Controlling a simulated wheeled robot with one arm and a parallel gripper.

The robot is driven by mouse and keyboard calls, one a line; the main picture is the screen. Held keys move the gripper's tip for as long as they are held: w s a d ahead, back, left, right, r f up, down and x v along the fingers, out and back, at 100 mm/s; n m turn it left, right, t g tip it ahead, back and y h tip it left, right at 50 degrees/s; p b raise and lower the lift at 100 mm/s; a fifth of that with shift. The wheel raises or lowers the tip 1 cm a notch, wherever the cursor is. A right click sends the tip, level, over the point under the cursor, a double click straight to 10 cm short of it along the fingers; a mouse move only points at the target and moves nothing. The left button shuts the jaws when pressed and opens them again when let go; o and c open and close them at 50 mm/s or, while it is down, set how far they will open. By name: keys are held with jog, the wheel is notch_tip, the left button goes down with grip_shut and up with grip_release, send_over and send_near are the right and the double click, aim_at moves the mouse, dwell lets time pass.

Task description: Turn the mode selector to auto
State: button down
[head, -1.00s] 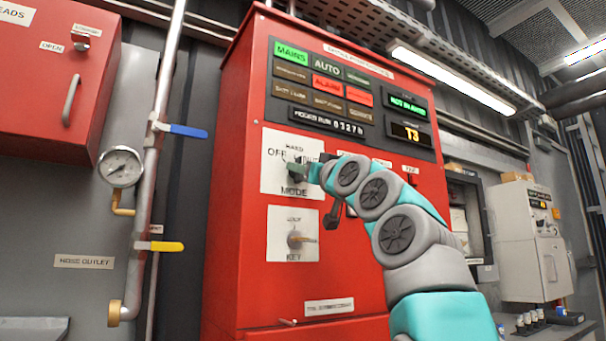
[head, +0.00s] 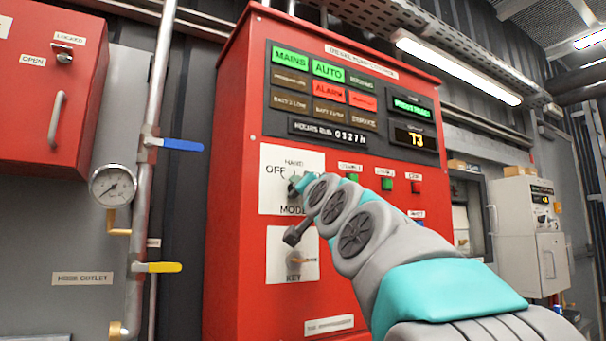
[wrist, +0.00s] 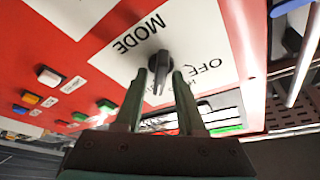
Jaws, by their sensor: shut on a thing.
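The mode selector (wrist: 160,64) is a dark knob on a white plate (wrist: 103,60) marked MODE and OFF in the wrist view. My gripper (wrist: 159,76) has its two green fingers on either side of the knob's handle, shut on it. The handle points down the wrist picture, between the fingers. In the head view, my gripper (head: 300,184) and arm cover most of the knob and the right part of its plate (head: 276,160). The AUTO lamp (head: 328,70) on the red panel is lit green.
Below the mode plate is a key switch plate (head: 281,242). Coloured push buttons (head: 386,184) sit right of the selector. At left are a pipe with a blue lever (head: 182,145), a yellow lever (head: 163,267) and a gauge (head: 113,186).

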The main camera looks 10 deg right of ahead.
jog(key=shift+f+m+h, duration=0.1)
jog(key=shift+m+h, duration=0.3)
jog(key=shift+m, duration=0.8)
jog(key=shift+a+g, duration=0.1)
jog(key=shift+g, duration=0.2)
jog(key=c, duration=0.9)
grip_release()
jog(key=shift+o, duration=0.2)
jog(key=b+v, duration=0.1)
jog(key=v, duration=0.6)
jog(key=shift+s+f+b, duration=0.15)
jog(key=shift+s+b, duration=0.2)
jog(key=shift+b, duration=0.05)
